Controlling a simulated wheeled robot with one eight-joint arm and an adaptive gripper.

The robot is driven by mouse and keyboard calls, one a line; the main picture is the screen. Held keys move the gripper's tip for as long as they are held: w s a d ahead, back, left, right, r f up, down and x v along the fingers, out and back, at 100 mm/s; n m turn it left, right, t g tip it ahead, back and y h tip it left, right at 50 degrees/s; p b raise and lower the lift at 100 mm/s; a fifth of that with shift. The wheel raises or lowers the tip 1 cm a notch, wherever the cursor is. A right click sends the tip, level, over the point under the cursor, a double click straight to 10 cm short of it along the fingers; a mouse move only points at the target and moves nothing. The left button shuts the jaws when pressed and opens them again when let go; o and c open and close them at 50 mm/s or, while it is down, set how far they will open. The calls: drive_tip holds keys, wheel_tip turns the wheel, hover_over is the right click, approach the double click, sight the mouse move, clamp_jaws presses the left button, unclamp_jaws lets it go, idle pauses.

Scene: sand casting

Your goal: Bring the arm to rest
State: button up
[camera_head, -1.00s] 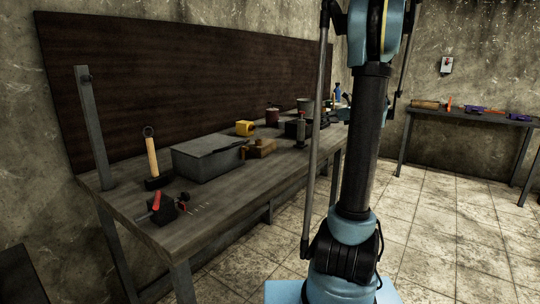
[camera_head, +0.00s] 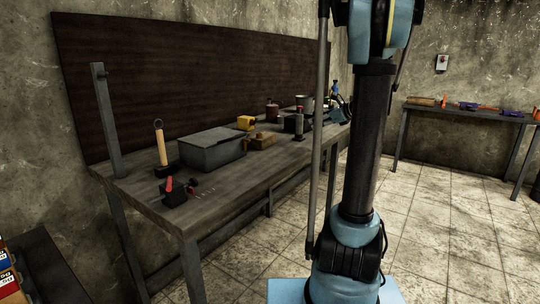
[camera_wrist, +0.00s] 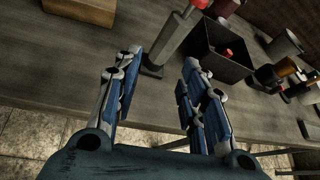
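My gripper (camera_wrist: 162,58) shows in the wrist view with its two blue-padded fingers apart and nothing held between them. It is over the front edge of the workbench (camera_wrist: 50,75). A grey upright tool with a red top (camera_wrist: 170,42) stands on the bench just beyond the fingertips; it appears apart from them. In the head view my arm's column fills the right middle, and my gripper is mostly hidden among the things at the bench's far end.
A dark open box (camera_wrist: 215,55) and a grey can (camera_wrist: 284,44) stand near the gripper. A second table (camera_head: 470,111) stands at the back right. Tiled floor (camera_head: 450,220) lies clear.

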drive_tip(key=s+a+f+n+g+h, duration=0.1)
drive_tip(key=s+a+f+n+g, duration=0.2)
drive_tip(key=s, duration=0.5)
drive_tip(key=s+a+f+n+h, duration=0.1)
drive_tip(key=s+a+f+n, duration=0.2)
drive_tip(key=s+n, duration=0.3)
drive_tip(key=s+a+f+n+g+h, duration=0.1)
drive_tip(key=s+a+f+n+g, duration=0.2)
drive_tip(key=s, duration=0.6)
drive_tip(key=s+d+f+n+h, duration=0.3)
drive_tip(key=s+f+n, duration=0.3)
drive_tip(key=s, duration=0.4)
drive_tip(key=s+d+f+n+g+h, duration=0.1)
drive_tip(key=s+d+f+n+h, duration=0.2)
drive_tip(key=s+f+n, duration=0.3)
drive_tip(key=s, duration=0.4)
drive_tip(key=shift+f+n, duration=0.35)
drive_tip(key=shift+n, duration=0.05)
drive_tip(key=shift+w+f, duration=0.2)
drive_tip(key=shift+w, duration=0.3)
